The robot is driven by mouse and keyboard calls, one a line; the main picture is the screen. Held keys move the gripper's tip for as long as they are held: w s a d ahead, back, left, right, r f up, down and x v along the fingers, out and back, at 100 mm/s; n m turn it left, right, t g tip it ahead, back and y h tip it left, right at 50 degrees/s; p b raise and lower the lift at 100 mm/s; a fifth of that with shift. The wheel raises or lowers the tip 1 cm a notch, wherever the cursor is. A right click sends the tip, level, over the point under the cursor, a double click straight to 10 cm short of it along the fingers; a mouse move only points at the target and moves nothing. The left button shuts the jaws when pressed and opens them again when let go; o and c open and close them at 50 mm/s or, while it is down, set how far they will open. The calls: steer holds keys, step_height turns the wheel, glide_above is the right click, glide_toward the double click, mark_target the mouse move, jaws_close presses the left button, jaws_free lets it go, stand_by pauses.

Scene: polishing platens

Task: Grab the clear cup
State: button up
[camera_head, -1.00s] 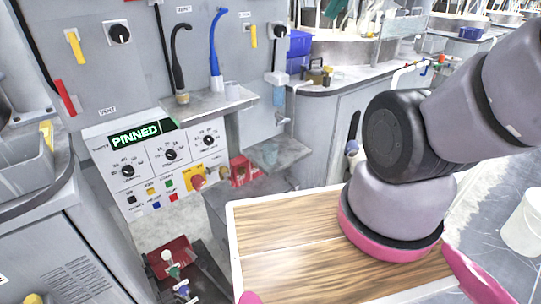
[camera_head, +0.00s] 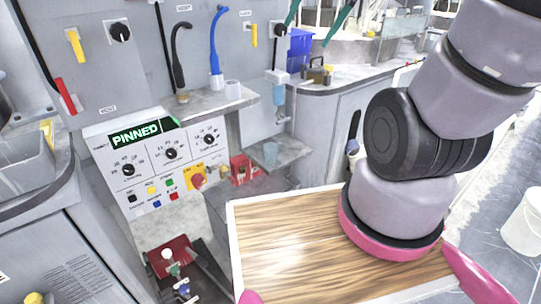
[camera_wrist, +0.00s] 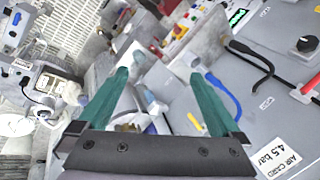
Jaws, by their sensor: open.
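In the wrist view my gripper (camera_wrist: 160,80) is open, with nothing held between the fingers. I cannot make out the cup for sure in the wrist view.
A red holder (camera_head: 243,170) sits left of the ledge. A blue bin (camera_head: 299,50) and small jars stand on the counter behind. My wooden-topped base fills the lower right.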

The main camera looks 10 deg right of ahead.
mark_target(265, 146)
steer(key=w+a+f+m+g+y, duration=0.3)
steer(key=w+f+m+y, duration=0.6)
steer(key=w+f, duration=1.1)
steer(key=d+f+m+t, duration=0.1)
steer(key=f+m+t, duration=0.3)
steer(key=f, duration=0.6)
steer(key=w+d+f+m+t, duration=0.1)
steer(key=d+f+m+t, duration=0.1)
steer(key=f, duration=0.8)
steer(key=d+f+m+t, duration=0.2)
steer(key=f+m+t, duration=0.3)
steer(key=f, duration=0.5)
steer(key=shift+w+d+f+m+t, duration=0.2)
steer(key=shift+f+m+t, duration=0.1)
steer(key=shift+m, duration=0.2)
steer(key=x, duration=0.4)
steer(key=shift+w+a, duration=0.2)
steer(key=shift+a, duration=0.15)
steer(key=shift+x, duration=2.95)
steer(key=shift+w+d+r, duration=0.1)
steer(key=shift+d+r, duration=0.05)
steer(key=shift+r, duration=0.05)
steer(key=c, duration=1.2)
